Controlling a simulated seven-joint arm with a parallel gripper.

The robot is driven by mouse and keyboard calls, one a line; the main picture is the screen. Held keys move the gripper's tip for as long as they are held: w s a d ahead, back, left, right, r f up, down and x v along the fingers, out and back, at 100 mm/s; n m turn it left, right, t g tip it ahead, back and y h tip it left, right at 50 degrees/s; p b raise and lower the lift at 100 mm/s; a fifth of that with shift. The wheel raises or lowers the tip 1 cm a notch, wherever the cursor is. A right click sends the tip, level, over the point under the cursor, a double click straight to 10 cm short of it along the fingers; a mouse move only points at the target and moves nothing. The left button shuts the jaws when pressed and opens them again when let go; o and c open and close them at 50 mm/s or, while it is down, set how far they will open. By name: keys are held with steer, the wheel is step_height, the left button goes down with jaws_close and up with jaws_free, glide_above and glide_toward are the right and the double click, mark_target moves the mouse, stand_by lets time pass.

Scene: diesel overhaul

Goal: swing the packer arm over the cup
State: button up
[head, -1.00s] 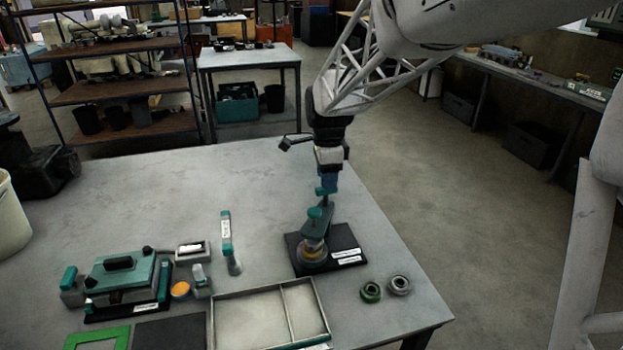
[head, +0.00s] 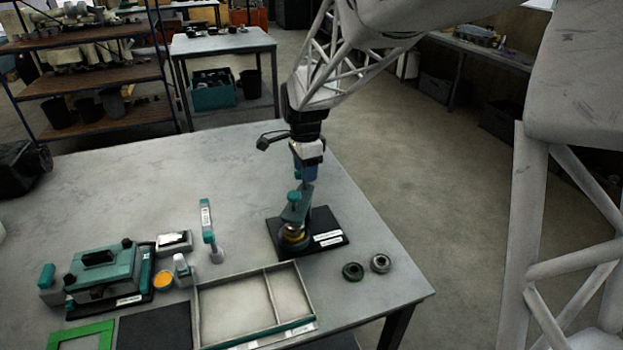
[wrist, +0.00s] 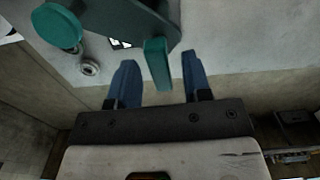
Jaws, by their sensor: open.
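The packer arm (head: 297,213) is a teal piece with a round knob, standing on a black base plate (head: 325,238) with white labels. In the head view its lower end shows at the yellowish cup (head: 292,237); I cannot tell how exactly they line up. My gripper (head: 306,178) points down at the arm's upper end. In the wrist view the packer arm (wrist: 120,18) is at the top with its green knob (wrist: 57,28). Its green upright tab (wrist: 157,63) stands between the blue fingers of my open gripper (wrist: 158,58), with gaps showing beside it. The cup is hidden there.
Two small rings, one dark green (head: 353,271) and one grey (head: 380,263), lie right of the base plate. A divided tray (head: 235,308) is in front. A teal-topped upright tool (head: 208,225) and a green press-like device (head: 103,272) are left. The table behind is clear.

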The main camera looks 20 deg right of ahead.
steer(key=shift+c, duration=0.3)
jaws_close()
stand_by(0.4)
steer(key=shift+o, duration=0.3)
jaws_free()
steer(key=shift+r, duration=0.15)
